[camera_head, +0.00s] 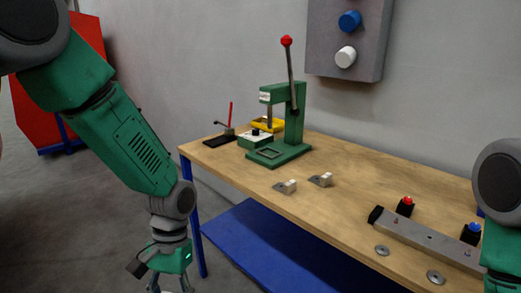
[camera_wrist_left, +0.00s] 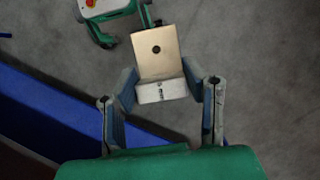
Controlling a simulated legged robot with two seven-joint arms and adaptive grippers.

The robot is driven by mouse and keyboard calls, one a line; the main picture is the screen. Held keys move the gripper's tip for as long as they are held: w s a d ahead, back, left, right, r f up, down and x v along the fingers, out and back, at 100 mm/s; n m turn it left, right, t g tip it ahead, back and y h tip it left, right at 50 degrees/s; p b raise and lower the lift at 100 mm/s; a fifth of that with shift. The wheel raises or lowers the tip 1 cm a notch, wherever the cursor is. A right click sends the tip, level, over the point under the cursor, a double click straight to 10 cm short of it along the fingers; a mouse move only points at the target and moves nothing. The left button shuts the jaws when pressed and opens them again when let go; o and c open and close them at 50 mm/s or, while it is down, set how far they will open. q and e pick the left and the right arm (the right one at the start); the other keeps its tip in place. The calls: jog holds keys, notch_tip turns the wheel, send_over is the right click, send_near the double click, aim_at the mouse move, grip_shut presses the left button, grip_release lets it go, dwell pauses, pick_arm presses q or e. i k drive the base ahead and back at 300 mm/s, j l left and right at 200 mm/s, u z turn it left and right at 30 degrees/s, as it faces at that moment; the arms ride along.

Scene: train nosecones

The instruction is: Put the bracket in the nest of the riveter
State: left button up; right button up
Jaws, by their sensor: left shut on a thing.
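The green riveter (camera_head: 294,120) stands at the back of the wooden table, with a long lever ending in a red knob. A square frame on its base, which looks like the nest (camera_head: 268,153), appears empty. In the left wrist view, the bracket (camera_wrist_left: 158,55) has a tan plate with one dark hole and a pale block at its near end. My left gripper (camera_wrist_left: 160,88) is shut on the bracket by the sides of this block. In the head view, my left gripper hangs low, left of the table and cut by the bottom edge. My right gripper is out of view.
Two similar brackets (camera_head: 287,187) (camera_head: 322,180) lie on the table (camera_head: 345,205) before the riveter. A grey bar fixture (camera_head: 425,240) and round discs (camera_head: 435,277) lie at right. A blue shelf (camera_head: 260,245) is below. A dark stand (camera_head: 219,138) is at the table's left end.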

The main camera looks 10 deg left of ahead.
aim_at(269, 154)
jog(key=u, duration=0.15)
jog(key=i+j, duration=0.15)
jog(key=j, duration=0.2)
jog(key=i+j, duration=0.2)
jog(key=i+j+z, duration=0.1)
jog(key=j+z, duration=0.2)
jog(key=i+j+z, duration=0.1)
jog(key=j+z, duration=0.55)
jog(key=z, duration=1.8)
jog(key=i+j, duration=0.05)
